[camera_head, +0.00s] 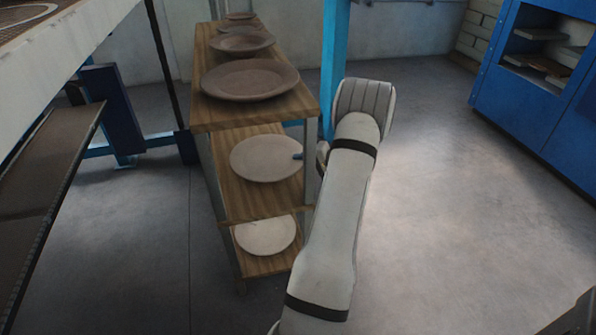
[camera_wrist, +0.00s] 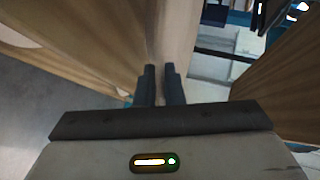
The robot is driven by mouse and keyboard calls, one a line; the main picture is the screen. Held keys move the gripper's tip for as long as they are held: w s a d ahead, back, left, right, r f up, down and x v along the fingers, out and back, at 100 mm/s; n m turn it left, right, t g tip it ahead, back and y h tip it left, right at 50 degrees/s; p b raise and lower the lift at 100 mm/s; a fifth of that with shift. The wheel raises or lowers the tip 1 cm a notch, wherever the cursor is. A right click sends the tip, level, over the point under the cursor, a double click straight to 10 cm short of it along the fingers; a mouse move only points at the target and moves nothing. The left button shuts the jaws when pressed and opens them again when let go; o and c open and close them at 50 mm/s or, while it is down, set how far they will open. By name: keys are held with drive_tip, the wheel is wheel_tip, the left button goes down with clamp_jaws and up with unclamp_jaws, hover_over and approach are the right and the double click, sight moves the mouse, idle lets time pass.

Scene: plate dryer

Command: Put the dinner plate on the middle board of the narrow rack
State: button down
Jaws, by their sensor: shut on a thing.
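The narrow rack (camera_head: 231,196) is a wooden shelf unit with a top, a middle and a bottom board. A pale round dinner plate (camera_head: 262,160) is at the middle board, roughly level. I cannot tell whether it touches the board. My gripper (camera_head: 299,156) is at the plate's right edge, mostly hidden behind my arm, with a dark fingertip showing on the rim. In the wrist view, the fingers (camera_wrist: 160,84) are shut on the pale plate (camera_wrist: 175,38), which stretches away between wooden boards.
Several brown plates, the nearest a wide one (camera_head: 250,80), stand on the top board. A pale plate (camera_head: 266,235) lies on the bottom board. A blue post (camera_head: 334,55) stands just right of the rack. A blue cabinet (camera_head: 530,90) is far right, with open floor between.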

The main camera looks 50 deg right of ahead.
sight(298, 176)
drive_tip(key=shift+w+a, duration=0.25)
drive_tip(key=shift+a, duration=0.1)
drive_tip(key=shift+a+f+b, duration=0.15)
drive_tip(key=shift+f+b, duration=0.8)
drive_tip(key=shift+f, duration=0.7)
drive_tip(key=shift+f, duration=0.2)
drive_tip(key=c, duration=1.8)
unclamp_jaws()
drive_tip(key=shift+r, duration=0.2)
drive_tip(key=p+v, duration=0.3)
drive_tip(key=v, duration=0.9)
